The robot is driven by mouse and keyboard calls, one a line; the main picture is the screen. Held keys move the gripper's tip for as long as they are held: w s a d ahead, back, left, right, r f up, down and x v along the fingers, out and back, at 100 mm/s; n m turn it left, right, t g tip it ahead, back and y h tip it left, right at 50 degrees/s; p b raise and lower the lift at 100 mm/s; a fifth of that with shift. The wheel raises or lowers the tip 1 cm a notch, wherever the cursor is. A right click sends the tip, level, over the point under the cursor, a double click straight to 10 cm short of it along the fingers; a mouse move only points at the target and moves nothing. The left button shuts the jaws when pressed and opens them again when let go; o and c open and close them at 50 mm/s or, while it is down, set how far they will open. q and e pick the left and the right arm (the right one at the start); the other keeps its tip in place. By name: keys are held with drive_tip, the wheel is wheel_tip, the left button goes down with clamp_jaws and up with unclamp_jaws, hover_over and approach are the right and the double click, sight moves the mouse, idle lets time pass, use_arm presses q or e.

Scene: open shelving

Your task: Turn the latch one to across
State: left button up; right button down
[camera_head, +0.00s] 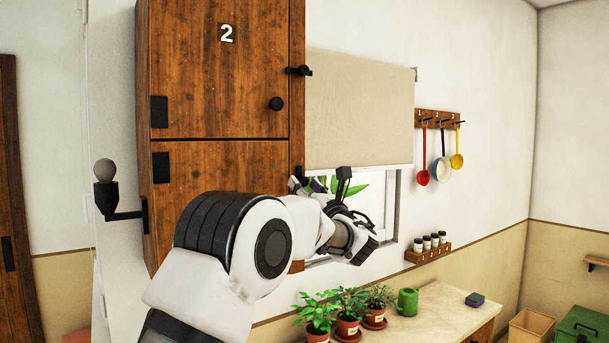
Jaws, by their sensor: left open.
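A wooden cabinet has an upper door (215,85) marked 2 and a lower door (200,175) whose number, if any, is hidden behind my left arm. The upper door has a dark latch (300,71) on its right edge, lying roughly across the edge, and a round dark knob (276,104). At the lower door's right edge, a small dark part (298,172) shows just above my arm; I cannot tell how a latch there is turned. My left gripper (343,186) is open, right of the lower door and in front of the window. Contact cannot be told. My right gripper is not in view.
A beige blind (358,110) hangs over the window. Potted plants (347,325) and a green watering can (407,302) stand on a wooden table (440,310) below. A spice rack (428,254) and utensil rail (437,118) are on the wall. A lamp (105,172) juts out left of the cabinet.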

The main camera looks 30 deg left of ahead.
use_arm(q)
drive_tip(key=shift+w+a+r, duration=0.15)
drive_tip(key=shift+w+a, duration=0.1)
drive_tip(key=shift+w+d, duration=0.1)
drive_tip(key=shift+d, duration=0.05)
clamp_jaws()
